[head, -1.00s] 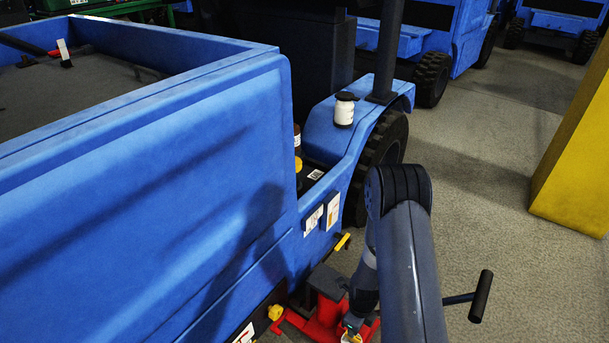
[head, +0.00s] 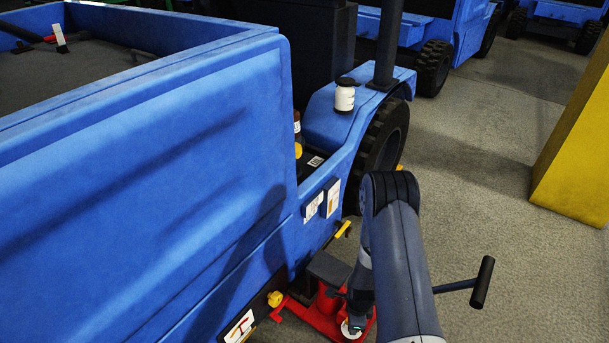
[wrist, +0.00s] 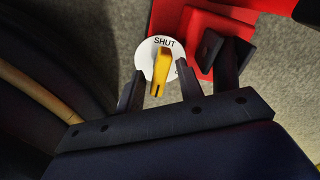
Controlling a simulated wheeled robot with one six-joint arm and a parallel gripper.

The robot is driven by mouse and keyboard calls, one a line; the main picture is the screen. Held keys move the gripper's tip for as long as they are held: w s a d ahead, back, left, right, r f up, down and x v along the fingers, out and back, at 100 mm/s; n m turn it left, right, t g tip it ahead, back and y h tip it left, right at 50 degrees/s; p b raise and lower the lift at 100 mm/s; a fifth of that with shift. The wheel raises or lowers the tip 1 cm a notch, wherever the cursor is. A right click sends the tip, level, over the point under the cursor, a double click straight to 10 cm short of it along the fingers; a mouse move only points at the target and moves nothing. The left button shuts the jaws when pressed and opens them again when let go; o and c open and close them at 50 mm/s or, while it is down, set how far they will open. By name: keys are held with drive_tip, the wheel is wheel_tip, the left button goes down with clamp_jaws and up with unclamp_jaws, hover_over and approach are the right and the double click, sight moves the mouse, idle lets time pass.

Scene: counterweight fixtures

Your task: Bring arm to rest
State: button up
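My arm (head: 400,250) bends down beside the blue truck at the lower middle of the head view. In the wrist view my gripper (wrist: 160,85) is open, its two dark fingers apart on either side of a yellow knob (wrist: 161,72). A gap shows between each finger and the knob. The knob sits on a white dial (wrist: 146,56) marked "SHUT" and points toward the gripper's base. The dial also shows low in the head view (head: 352,329), on a red fixture (head: 325,315). In the head view my arm partly hides the gripper.
The blue truck bed (head: 150,170) fills the left. A black-handled bar (head: 482,283) sticks out right of my arm. A white jar (head: 344,97) stands on the fender. A yellow block (head: 575,150) stands at far right. Open floor (head: 480,190) lies between.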

drive_tip(key=shift+n+p, duration=0.45)
drive_tip(key=shift+n, duration=1.25)
